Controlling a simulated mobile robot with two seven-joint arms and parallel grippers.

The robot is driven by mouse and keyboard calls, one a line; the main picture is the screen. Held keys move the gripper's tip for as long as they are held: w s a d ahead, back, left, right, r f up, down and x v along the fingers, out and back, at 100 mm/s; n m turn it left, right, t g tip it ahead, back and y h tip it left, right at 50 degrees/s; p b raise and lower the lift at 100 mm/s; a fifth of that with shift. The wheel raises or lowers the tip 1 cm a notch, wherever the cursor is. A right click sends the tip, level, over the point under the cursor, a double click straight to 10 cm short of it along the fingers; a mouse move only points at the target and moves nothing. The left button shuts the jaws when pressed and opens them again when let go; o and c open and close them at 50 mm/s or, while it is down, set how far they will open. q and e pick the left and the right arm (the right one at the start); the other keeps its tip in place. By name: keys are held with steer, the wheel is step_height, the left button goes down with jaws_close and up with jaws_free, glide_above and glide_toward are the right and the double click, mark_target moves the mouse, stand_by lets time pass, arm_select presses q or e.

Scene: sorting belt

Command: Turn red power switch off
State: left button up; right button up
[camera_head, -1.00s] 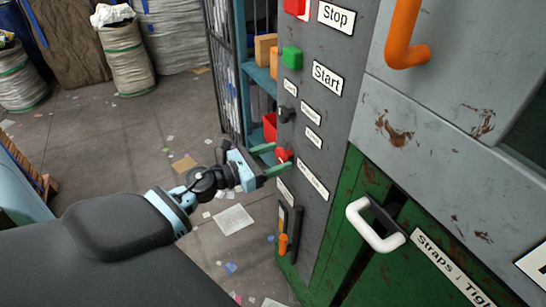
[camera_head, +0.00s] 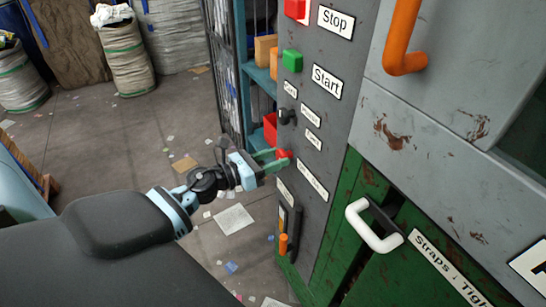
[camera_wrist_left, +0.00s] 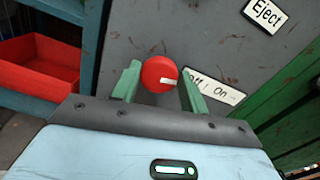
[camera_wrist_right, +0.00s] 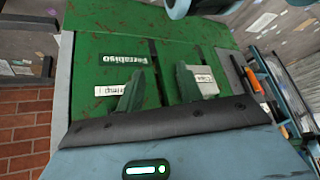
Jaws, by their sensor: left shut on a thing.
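The red power switch (camera_head: 283,154) is a round knob low on the grey control panel. It also shows in the left wrist view (camera_wrist_left: 157,73), where its white mark points right, toward a partly covered "Off / On" label (camera_wrist_left: 218,88). My left gripper (camera_head: 273,159) is shut on the knob, with one green finger on each side of it. My right gripper (camera_wrist_right: 160,88) shows only in the right wrist view. Its fingers are apart with nothing between them, in front of a green labelled panel.
Above the switch are a black knob (camera_head: 287,116), a green Start button (camera_head: 292,61) and a red Stop button (camera_head: 295,9). A white handle (camera_head: 375,226) sticks out of the green door at right. A red bin (camera_wrist_left: 40,65) stands left of the panel.

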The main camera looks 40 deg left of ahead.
arm_select(q)
steer(key=n+p, duration=0.1)
steer(key=n, duration=0.2)
steer(key=shift+a+n, duration=0.1)
steer(key=shift+n, duration=0.3)
steer(key=n+p, duration=0.1)
steer(key=n, duration=0.2)
steer(key=shift+n+p, duration=0.3)
steer(key=shift+p, duration=0.05)
steer(key=n+p, duration=0.1)
steer(key=n, duration=0.2)
steer(key=shift+w+a+n, duration=0.1)
steer(key=shift+n, duration=0.2)
steer(key=shift+f+n+p, duration=0.2)
steer(key=shift+n+p, duration=0.7)
steer(key=shift+n, duration=1.4)
steer(key=o, duration=0.9)
steer(key=shift+o, duration=0.2)
steer(key=v, duration=0.8)
